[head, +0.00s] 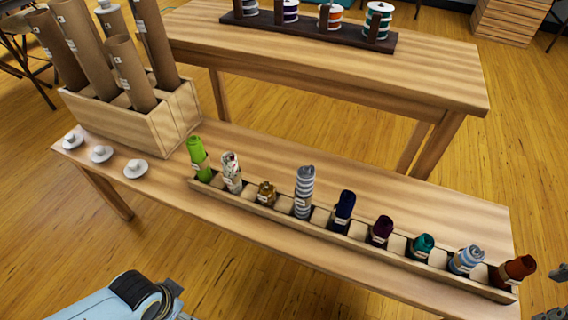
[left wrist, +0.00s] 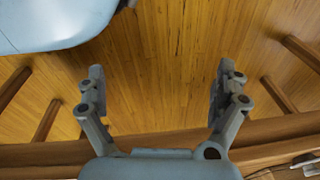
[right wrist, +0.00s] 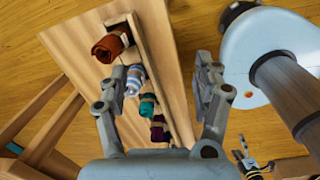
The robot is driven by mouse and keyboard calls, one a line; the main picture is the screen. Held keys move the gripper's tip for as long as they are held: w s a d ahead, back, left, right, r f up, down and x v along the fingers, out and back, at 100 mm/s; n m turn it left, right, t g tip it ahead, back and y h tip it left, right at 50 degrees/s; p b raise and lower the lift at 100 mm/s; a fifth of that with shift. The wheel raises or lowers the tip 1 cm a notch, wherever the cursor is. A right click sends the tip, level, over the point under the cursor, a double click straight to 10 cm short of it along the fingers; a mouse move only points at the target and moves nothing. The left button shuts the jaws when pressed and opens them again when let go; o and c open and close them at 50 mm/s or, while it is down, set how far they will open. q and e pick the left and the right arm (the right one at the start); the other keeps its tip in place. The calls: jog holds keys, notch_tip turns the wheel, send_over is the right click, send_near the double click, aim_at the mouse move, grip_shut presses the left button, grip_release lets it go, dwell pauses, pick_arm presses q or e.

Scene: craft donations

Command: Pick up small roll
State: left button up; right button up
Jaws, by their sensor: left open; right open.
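Several small fabric rolls stand in a row in a long divided wooden rack (head: 280,216) on the low bench. From left to right in the head view they are bright green (head: 198,156), patterned white (head: 231,172), short gold-brown (head: 266,193), tall grey striped (head: 304,192), navy (head: 344,208), purple (head: 381,230), teal (head: 422,246), blue-white striped (head: 466,260) and rust (head: 515,270). My right gripper (right wrist: 163,68) is open and empty, with the rust roll (right wrist: 110,45) to its left in the right wrist view. My left gripper (left wrist: 160,74) is open and empty above the floor.
A wooden box (head: 170,122) with tall brown tubes stands at the bench's left end. Several white knobbed discs (head: 136,168) lie in front of it. A higher table (head: 330,60) behind carries spools on a dark stand (head: 300,32).

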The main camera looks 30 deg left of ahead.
aim_at(531, 261)
jog(key=w+n, duration=0.2)
jog(key=w, duration=0.1)
jog(key=w+r+n, duration=0.1)
jog(key=w+n, duration=0.2)
jog(key=w+d+n+g, duration=0.1)
jog(key=w+n, duration=0.2)
jog(key=shift+w+r+y, duration=0.15)
jog(key=shift+r+y, duration=0.1)
jog(key=shift+y, duration=0.05)
notch_tip(531, 261, down, 6)
jog(key=shift+r+b, duration=0.1)
jog(key=shift+b, duration=0.9)
notch_tip(531, 261, down, 5)
jog(key=shift+w+a+f+b, duration=0.1)
jog(key=shift+w+b, duration=0.05)
jog(key=shift+b, duration=1.05)
pick_arm(q)
jog(key=s+f+g, duration=0.1)
jog(key=s+f, duration=1.2)
jog(key=s, duration=0.2)
jog(key=shift+s+a, duration=0.2)
jog(key=shift+s, duration=0.15)
pick_arm(e)
jog(key=c, duration=1.2)
jog(key=shift+r, duration=0.25)
